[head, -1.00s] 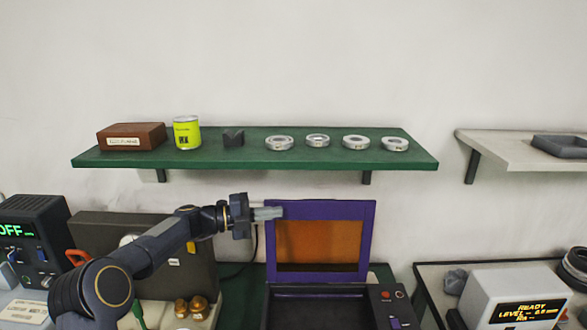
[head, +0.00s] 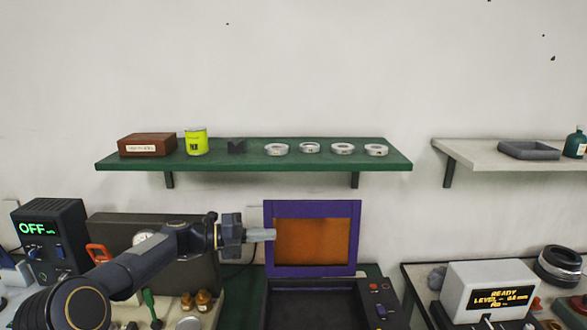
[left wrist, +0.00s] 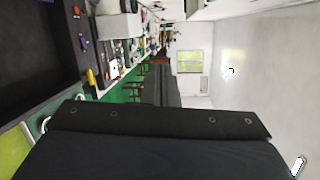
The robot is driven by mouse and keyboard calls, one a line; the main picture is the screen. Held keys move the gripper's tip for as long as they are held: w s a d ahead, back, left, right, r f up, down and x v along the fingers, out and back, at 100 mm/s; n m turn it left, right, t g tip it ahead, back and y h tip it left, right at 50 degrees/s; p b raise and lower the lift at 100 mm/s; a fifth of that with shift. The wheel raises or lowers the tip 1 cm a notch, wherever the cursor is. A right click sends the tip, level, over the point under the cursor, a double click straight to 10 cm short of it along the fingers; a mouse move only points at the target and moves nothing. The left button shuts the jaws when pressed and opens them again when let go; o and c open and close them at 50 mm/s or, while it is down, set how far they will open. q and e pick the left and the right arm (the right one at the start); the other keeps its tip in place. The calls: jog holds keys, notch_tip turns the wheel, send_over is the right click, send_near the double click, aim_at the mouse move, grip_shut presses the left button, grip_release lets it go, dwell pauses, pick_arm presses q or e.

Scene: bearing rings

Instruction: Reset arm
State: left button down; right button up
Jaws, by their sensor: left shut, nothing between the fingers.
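My left arm comes in from the lower left in the head view. Its gripper (head: 262,235) is shut and empty, pointing right in front of the orange window's purple frame (head: 312,207). It is below the green shelf. The left wrist view shows a large dark body across its lower part and no fingertips that I can make out. Several bearing rings (head: 342,149) lie in a row on the green shelf (head: 255,162), apart from the gripper. My right gripper is in neither view.
A brown box (head: 147,145), a yellow can (head: 196,141) and a dark block (head: 237,146) also stand on the shelf. A dark open box with controls (head: 376,287) lies below the purple frame. A white READY display unit (head: 490,290) stands at the right, an OFF unit (head: 50,235) at the left.

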pick_arm(q)
jog(key=s+a+m+y+b, duration=0.1)
jog(key=s+a+m+y, duration=0.3)
jog(key=s+m, duration=0.75)
jog(key=s+a+m+y, duration=0.4)
jog(key=s+m, duration=0.4)
jog(key=s, duration=0.6)
jog(key=s+a+f+m+y, duration=0.2)
jog(key=s+f+m, duration=0.3)
jog(key=s+m, duration=0.3)
jog(key=s+a+f+m+t+y+b, duration=0.1)
jog(key=s+a+f+m+y, duration=0.1)
jog(key=s+f+m, duration=0.4)
jog(key=s+a+m, duration=0.1)
jog(key=s, duration=0.3)
jog(key=shift+a+m+t+y, duration=0.2)
jog(key=shift+m+t+y, duration=0.1)
jog(key=shift+m, duration=0.05)
